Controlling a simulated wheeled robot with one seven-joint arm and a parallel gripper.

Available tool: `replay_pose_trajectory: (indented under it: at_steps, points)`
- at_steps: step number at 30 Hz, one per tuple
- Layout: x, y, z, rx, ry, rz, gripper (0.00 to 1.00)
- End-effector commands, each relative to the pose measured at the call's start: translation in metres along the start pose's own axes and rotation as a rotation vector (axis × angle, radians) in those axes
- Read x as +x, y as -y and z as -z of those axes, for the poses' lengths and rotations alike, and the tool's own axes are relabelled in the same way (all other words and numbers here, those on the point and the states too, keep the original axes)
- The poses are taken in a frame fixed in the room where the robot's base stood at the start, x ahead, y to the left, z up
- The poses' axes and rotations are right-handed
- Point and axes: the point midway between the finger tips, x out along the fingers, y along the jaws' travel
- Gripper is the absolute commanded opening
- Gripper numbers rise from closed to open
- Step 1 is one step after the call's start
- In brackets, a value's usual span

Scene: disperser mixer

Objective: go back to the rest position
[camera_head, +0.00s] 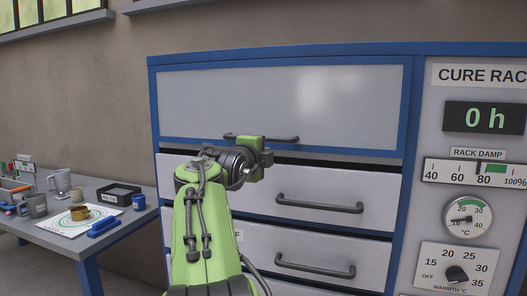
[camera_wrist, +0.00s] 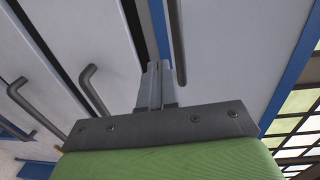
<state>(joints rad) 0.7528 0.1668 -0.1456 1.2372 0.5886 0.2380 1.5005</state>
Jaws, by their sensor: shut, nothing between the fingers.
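My gripper (camera_head: 268,158) is in front of the cure rack (camera_head: 152,110), just below and close to the right part of the top door's handle (camera_head: 262,138). In the wrist view my gripper (camera_wrist: 157,68) has its fingers together with nothing between them. The top door's handle also shows in the wrist view (camera_wrist: 176,45), beside the fingertips. Whether the fingers touch the handle or the rack front, I cannot tell. My green arm hides part of the drawers' left side.
Drawers with handles (camera_head: 319,204) lie below the top door, with dark gaps above some. A control panel (camera_head: 478,155) on the right reads 0 h. A table (camera_head: 58,241) at left holds mugs (camera_head: 60,183), a black tray (camera_head: 119,194) and small items.

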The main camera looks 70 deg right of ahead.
Motion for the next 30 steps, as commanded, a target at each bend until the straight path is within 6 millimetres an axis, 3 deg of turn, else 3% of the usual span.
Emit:
replay_pose_trajectory:
  at_steps: [6,9,24,27,29,30]
  points:
    - [-0.048,-0.006,-0.001,-0.002,0.002,-0.004,0.0]
    - [-0.064,-0.007,-0.001,-0.002,0.001,-0.005,0.0]
    - [-0.072,-0.009,-0.001,-0.007,0.001,-0.007,0.0]
    - [-0.087,-0.023,-0.019,-0.109,0.091,-0.052,0.0]
    - [-0.11,-0.044,-0.042,-0.254,0.217,-0.101,0.0]
    - [-0.132,-0.063,-0.059,-0.38,0.326,-0.131,0.0]
